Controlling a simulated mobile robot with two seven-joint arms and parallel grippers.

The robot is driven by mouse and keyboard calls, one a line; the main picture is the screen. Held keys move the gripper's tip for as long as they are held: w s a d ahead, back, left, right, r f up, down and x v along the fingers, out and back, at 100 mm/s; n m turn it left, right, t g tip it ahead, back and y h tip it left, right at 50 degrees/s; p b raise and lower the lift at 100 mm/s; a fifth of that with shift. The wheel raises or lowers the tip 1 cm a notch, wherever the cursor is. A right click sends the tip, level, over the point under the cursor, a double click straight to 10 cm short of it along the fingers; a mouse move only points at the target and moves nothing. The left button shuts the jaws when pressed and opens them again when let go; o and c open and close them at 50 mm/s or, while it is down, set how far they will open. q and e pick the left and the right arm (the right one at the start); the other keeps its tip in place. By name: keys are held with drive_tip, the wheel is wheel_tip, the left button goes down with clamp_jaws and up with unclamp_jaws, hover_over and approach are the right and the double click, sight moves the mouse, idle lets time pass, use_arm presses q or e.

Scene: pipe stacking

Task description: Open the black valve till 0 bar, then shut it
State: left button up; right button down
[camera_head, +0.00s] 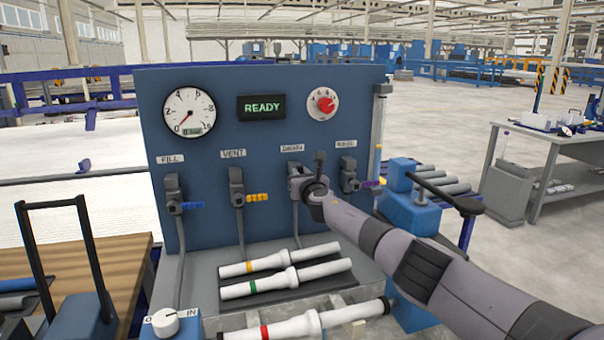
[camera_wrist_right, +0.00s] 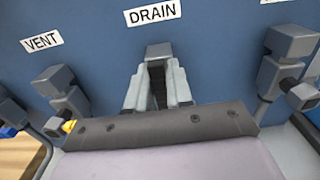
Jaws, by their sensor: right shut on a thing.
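My right gripper (camera_head: 302,180) is at the valve under the DRAIN label (camera_head: 292,148) and hides most of it. In the right wrist view its two grey fingers (camera_wrist_right: 158,88) are closed around a dark handle (camera_wrist_right: 157,84), taken to be the black valve's. The handle's exact angle is hard to tell. The round pressure gauge (camera_head: 189,114) has its red needle pointing lower left near 0, and its small window reads about 0 bar. The display (camera_head: 262,108) says READY. My left gripper is not in view.
The blue-handled FILL valve (camera_head: 173,193) and yellow-handled VENT valve (camera_head: 237,187) are left of DRAIN. A purple-handled valve (camera_head: 349,175) sits close at the right. White pipes (camera_head: 300,278) lie in front of the panel.

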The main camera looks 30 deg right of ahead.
idle(0.4)
drive_tip(key=c, duration=1.1)
unclamp_jaws()
drive_tip(key=p+v, duration=0.3)
drive_tip(key=v, duration=0.4)
